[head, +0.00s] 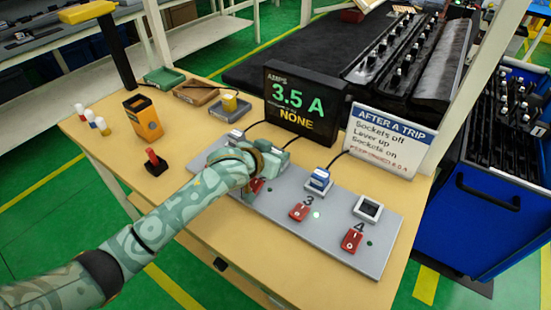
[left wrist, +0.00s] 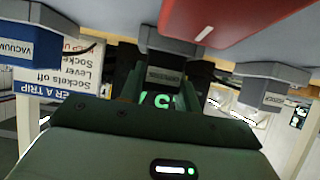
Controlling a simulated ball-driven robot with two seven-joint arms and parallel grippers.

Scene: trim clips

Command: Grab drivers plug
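My left gripper (head: 280,160) reaches from the lower left over the grey socket strip (head: 338,228), at the second position. It hides most of the plug there. In the left wrist view, which is upside down, a dark plug (left wrist: 165,76) sits in its socket between my two fingers; its small label is not readable. The fingers stand apart on either side of it, but whether they touch it cannot be told. A blue plug (head: 320,178) sits in socket 3; the wrist view shows it labelled VACUUM (left wrist: 30,46). A grey plug (head: 237,135) sits at the first position. My right gripper is not in view.
Socket 4 (head: 368,208) is empty. Red switches line the strip's front, including one at 3 (head: 299,212). Behind stand a black display (head: 300,103) reading 3.5 A and NONE and a white sign (head: 390,140). An orange meter (head: 143,117) and a red-knobbed lever (head: 155,162) stand left.

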